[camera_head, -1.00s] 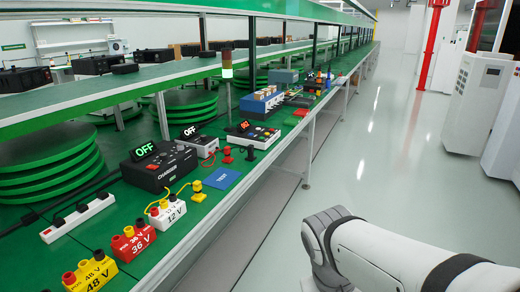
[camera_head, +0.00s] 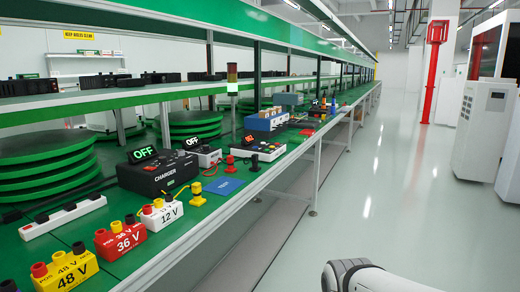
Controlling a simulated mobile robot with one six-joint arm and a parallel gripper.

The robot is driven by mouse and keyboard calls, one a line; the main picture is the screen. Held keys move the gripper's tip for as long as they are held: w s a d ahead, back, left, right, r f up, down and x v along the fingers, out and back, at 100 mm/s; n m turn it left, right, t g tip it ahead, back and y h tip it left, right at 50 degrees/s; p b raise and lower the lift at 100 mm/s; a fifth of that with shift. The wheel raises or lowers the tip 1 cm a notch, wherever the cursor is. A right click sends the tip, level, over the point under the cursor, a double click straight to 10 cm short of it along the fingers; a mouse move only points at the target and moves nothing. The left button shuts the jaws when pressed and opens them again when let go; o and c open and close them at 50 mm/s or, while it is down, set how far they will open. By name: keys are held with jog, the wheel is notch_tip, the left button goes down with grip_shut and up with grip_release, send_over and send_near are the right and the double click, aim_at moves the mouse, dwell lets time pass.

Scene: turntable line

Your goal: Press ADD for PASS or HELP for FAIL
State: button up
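A white box with a dark top and a small red display (camera_head: 249,139) stands on the green bench. It carries several small buttons or knobs, but no ADD or HELP label is legible. A black charger (camera_head: 158,173) shows a green OFF display (camera_head: 143,154). A grey-white box (camera_head: 207,157) behind it shows a white OFF display (camera_head: 192,142). A blue TEST pad (camera_head: 223,186) lies in front, near a yellow plug (camera_head: 197,195), a red plug (camera_head: 230,165) and a black plug (camera_head: 255,165). My gripper is out of view; only part of my white arm shows at bottom right.
White 12 V (camera_head: 162,215), red 36 V (camera_head: 121,238) and yellow 48 V (camera_head: 64,270) blocks and a white power strip (camera_head: 62,217) line the near bench. A signal tower (camera_head: 232,88) stands behind. The aisle floor (camera_head: 375,180) at right is clear.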

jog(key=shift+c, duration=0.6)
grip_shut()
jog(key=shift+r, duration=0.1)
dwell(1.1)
